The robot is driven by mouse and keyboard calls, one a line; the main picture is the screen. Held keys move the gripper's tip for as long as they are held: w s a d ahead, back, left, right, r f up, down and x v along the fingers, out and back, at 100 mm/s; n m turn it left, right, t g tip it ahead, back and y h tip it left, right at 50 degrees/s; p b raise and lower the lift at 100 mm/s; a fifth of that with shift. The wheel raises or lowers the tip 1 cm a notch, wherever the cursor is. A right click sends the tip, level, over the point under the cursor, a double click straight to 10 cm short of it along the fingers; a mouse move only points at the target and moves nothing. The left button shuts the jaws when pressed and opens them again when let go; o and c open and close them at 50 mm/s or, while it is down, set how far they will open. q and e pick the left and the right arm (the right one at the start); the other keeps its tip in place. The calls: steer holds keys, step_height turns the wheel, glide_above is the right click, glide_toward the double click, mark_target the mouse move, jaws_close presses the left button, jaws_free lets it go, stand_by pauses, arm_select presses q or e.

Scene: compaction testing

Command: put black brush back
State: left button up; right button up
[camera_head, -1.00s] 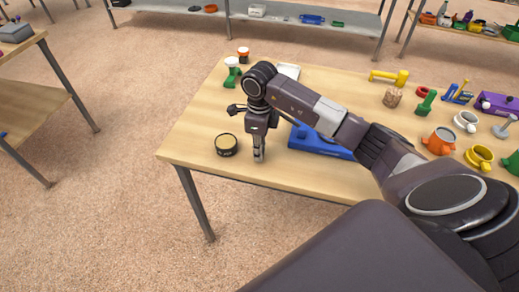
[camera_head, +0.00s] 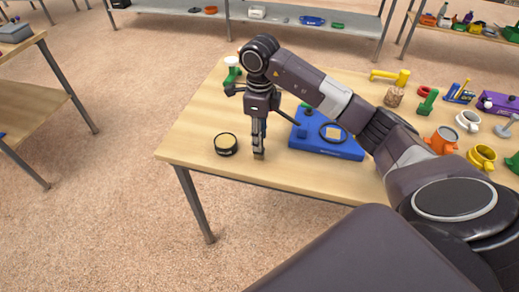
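A short, round black object with a tan top (camera_head: 226,145), which may be the black brush, sits near the table's front left corner. My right gripper (camera_head: 259,155) points down just to the right of it, apart from it, with its tips close to the table's front edge. The fingers are seen narrow and edge-on, so I cannot tell whether they are open or hold something small. My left gripper is not in view.
Cups, including an orange one (camera_head: 443,140) and a yellow one (camera_head: 481,157), and several tools crowd the table's right side. The front left tabletop is mostly clear.

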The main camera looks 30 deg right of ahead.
step_height(320, 180, up, 6)
steer(key=shift+r+b, duration=0.1)
steer(key=shift+b, duration=0.35)
stand_by(0.5)
